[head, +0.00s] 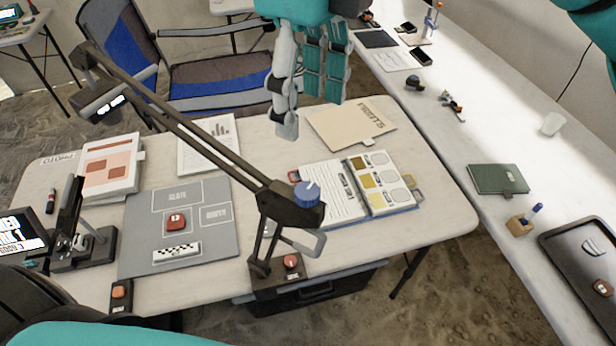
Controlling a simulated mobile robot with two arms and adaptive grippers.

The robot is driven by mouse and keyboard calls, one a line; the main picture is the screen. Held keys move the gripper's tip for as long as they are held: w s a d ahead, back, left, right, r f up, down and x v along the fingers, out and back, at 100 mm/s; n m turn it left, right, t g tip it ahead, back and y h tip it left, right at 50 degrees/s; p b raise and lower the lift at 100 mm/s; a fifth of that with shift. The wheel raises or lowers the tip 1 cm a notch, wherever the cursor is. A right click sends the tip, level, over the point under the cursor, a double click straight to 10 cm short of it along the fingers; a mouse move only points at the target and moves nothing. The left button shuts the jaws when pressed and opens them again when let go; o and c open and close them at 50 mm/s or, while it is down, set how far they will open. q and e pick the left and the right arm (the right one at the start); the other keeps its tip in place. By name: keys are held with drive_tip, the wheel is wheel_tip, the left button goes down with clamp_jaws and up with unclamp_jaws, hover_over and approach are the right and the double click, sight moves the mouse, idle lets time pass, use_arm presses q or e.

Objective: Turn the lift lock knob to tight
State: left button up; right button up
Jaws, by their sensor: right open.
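A blue knob (308,193) with a white pointer line sits on the elbow joint of a dark jointed lamp arm (190,125). Its pointer aims up and slightly right. A red knob (291,262) sits on the lamp's dark base (277,280) at the table's front edge. I cannot tell from any label which is the lift lock knob. My right gripper (306,110) is open and empty, its fingers pointing down beyond the blue knob, apart from both knobs. My left gripper is not in view.
A grey sorting mat (135,235), an open binder (330,207) and a folder (335,136) lie on the table. The lamp head (108,101) hangs at the upper left. A long side table (450,140) runs along the right. A folding chair (220,85) stands behind.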

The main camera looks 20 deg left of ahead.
sight(307, 191)
wheel_tip(307, 191, down, 13)
drive_tip(key=p, duration=0.3)
drive_tip(key=shift+f, duration=0.2)
drive_tip(key=shift+c, duration=0.3)
